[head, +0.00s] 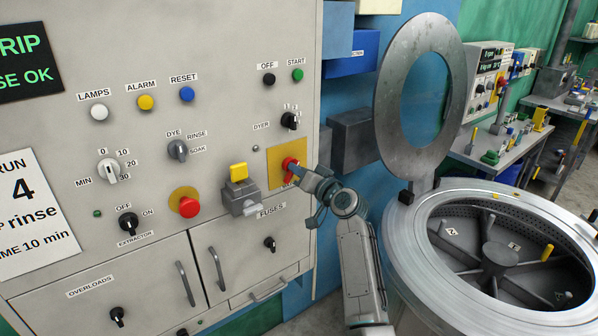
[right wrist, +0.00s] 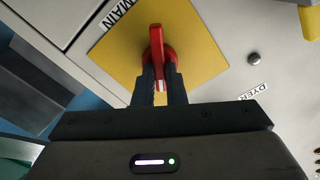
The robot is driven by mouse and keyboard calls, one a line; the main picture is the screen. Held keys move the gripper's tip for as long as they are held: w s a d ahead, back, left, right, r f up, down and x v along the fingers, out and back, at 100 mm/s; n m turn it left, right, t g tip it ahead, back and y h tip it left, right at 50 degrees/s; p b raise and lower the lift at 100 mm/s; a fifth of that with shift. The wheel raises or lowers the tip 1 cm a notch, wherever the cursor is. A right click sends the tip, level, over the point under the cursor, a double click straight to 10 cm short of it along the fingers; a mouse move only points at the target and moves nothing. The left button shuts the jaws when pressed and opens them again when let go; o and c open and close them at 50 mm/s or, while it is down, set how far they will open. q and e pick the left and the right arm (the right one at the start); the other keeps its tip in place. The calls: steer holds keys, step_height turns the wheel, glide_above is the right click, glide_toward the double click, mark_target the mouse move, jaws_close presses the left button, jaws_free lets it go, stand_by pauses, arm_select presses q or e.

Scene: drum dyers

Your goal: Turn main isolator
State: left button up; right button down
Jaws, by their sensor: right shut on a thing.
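The main isolator is a red rotary handle (head: 289,163) on a yellow square plate (head: 274,170), at the right side of the grey panel in the head view. In the right wrist view the red handle (right wrist: 158,58) stands in front of the yellow plate (right wrist: 190,30), with the label MAIN beside it. My right gripper (head: 299,171) reaches it from the right. Its two dark fingers (right wrist: 160,88) are shut on the handle, one on each side. The handle's far side is partly hidden by the gripper in the head view. My left gripper is not in view.
A grey interlock box with a yellow top (head: 238,173) and a red push button (head: 189,207) sit left of the isolator. The open drum machine (head: 420,225) with its raised round lid (head: 385,95) stands close to the right of my right arm.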

steer(key=m+p, duration=0.4)
steer(key=m, duration=0.7)
steer(key=shift+f, duration=0.1)
stand_by(0.4)
steer(key=c, duration=1.5)
jaws_free()
steer(key=shift+b+v, duration=1.9)
steer(key=shift+v, duration=3.5)
steer(key=shift+f, duration=0.1)
